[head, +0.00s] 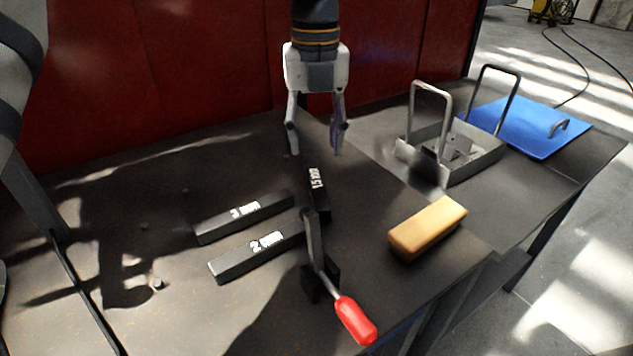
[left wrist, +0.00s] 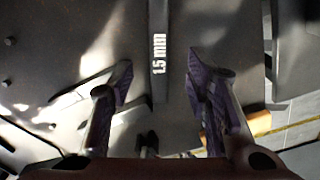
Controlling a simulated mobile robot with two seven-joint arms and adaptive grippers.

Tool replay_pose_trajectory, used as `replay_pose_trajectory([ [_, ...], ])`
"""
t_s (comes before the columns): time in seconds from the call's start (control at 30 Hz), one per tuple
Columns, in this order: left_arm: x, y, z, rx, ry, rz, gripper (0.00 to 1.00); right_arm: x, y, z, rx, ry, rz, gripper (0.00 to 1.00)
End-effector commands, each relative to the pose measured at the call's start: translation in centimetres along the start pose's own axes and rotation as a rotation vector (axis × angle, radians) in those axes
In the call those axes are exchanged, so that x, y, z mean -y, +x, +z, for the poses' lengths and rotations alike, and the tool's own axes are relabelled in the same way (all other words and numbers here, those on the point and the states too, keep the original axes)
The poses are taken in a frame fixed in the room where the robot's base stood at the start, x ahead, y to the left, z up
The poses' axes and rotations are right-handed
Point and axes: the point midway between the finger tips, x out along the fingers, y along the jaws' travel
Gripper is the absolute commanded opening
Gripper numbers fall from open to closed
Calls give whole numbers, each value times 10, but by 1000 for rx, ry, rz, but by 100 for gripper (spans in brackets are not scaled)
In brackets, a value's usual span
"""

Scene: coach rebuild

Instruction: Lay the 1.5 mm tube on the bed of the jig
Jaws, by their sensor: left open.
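The 1.5 mm tube (head: 318,205), a dark bar with a white label, lies on the dark bench; the red-handled clamp partly covers its near end in the head view. It also shows in the left wrist view (left wrist: 158,30), running between the finger lines. My left gripper (head: 316,143) points down above the tube's far end, open and empty; its fingertips (left wrist: 160,82) stand apart on either side of the tube in the left wrist view. I cannot tell for sure which part is the jig's bed. My right gripper is not in view.
Two similar labelled bars, 1 mm (head: 220,225) and 2 mm (head: 235,266), lie to the left. A clamp with a red handle (head: 356,320) stands in front. A tan block (head: 428,228), a grey tray with hoop handles (head: 480,160) and a blue plate (head: 540,140) are to the right.

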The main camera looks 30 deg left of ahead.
Motion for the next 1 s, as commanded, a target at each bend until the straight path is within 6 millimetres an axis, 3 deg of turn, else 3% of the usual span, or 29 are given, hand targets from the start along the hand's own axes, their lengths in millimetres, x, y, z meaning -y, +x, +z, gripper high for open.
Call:
replay_pose_trajectory([
  [0.4,0,63,-6,1,-3,-1,44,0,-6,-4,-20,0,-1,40],
  [0.63,0,66,-5,2,-4,-2,44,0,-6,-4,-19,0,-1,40],
  [0.83,0,66,-5,2,-4,-2,1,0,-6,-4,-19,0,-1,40],
  [1.0,0,66,-5,2,-4,-2,0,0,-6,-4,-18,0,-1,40],
])
